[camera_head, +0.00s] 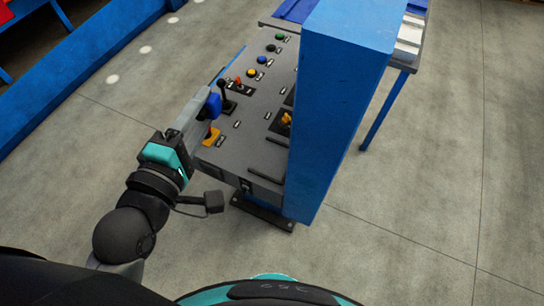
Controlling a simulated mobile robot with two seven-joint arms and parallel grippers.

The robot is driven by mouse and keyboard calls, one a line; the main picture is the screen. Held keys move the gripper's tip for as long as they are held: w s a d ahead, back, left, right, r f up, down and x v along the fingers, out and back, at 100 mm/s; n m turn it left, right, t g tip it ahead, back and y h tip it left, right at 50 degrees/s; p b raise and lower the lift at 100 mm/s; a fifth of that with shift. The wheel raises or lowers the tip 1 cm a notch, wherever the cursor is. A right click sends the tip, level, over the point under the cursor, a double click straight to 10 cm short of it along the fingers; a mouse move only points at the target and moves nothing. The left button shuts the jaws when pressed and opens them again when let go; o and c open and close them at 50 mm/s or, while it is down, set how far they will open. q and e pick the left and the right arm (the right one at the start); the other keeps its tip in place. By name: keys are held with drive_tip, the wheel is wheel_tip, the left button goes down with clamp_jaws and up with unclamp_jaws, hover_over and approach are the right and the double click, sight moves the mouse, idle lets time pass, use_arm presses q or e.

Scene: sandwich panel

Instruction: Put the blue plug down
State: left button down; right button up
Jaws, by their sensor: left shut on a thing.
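The blue plug (213,106) is at the tip of my left gripper (204,101), near the left edge of the grey panel (240,147). My left gripper comes in from the lower left and is shut on the plug. The near finger hides part of the plug, and I cannot tell whether the plug touches the panel. My right gripper is not in view.
The panel carries a black lever (224,92), a yellow part (211,137) just below the plug, and several coloured buttons (262,60). A tall blue post (338,110) hides the panel's right side. Concrete floor (440,200) is clear at right.

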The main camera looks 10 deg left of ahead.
use_arm(q)
drive_tip(key=shift+s+d+f+m+g+h, duration=0.15)
drive_tip(key=shift+f+m+g+h, duration=0.1)
drive_tip(key=shift+m+h, duration=0.2)
drive_tip(key=shift+w+d+f+m+g+h, duration=0.15)
drive_tip(key=shift+m+g+h, duration=0.15)
drive_tip(key=shift+h, duration=0.25)
drive_tip(key=shift+s+f+m+g+h, duration=0.25)
drive_tip(key=shift+m+g+h, duration=0.4)
drive_tip(key=shift+m+h, duration=0.1)
drive_tip(key=shift+s+d+f+m+g+h, duration=0.1)
drive_tip(key=shift+s+f+m+g+h, duration=0.3)
drive_tip(key=shift+m+g, duration=0.65)
drive_tip(key=shift+s+d+r+m+g+h, duration=0.1)
drive_tip(key=shift+m+g+h, duration=0.6)
drive_tip(key=shift+g, duration=0.6)
drive_tip(key=shift+s+d+f+m+g+h, duration=0.1)
drive_tip(key=shift+s+f+m+g+h, duration=0.2)
drive_tip(key=shift+m+g, duration=0.8)
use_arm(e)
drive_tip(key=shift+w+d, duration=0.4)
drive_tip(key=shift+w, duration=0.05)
